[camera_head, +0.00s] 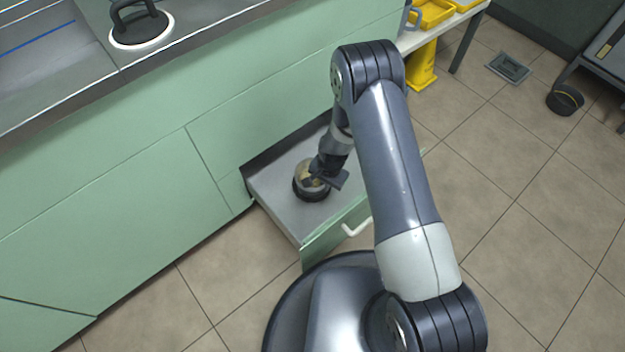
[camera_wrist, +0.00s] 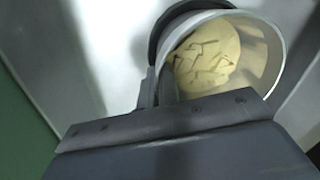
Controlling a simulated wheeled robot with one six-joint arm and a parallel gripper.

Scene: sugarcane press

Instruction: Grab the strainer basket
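The strainer basket (camera_wrist: 275,62) is a round, pale metal cup with a dark outer band, holding flaky yellowish matter. In the head view the strainer basket (camera_head: 311,188) sits in the open drawer (camera_head: 272,203), partly covered by my gripper (camera_head: 313,181). In the wrist view my gripper (camera_wrist: 158,88) has its two dark fingers close together at the basket's near left wall, one outside and one inside, with the wall between them. It looks shut on that wall. The lower part of the basket is hidden behind the gripper body.
The green drawer front with a pale handle (camera_head: 357,228) faces my base. A green cabinet (camera_head: 110,190) with a metal counter stands at the left. A yellow stand (camera_head: 422,68) and a white table (camera_head: 440,28) are at the back.

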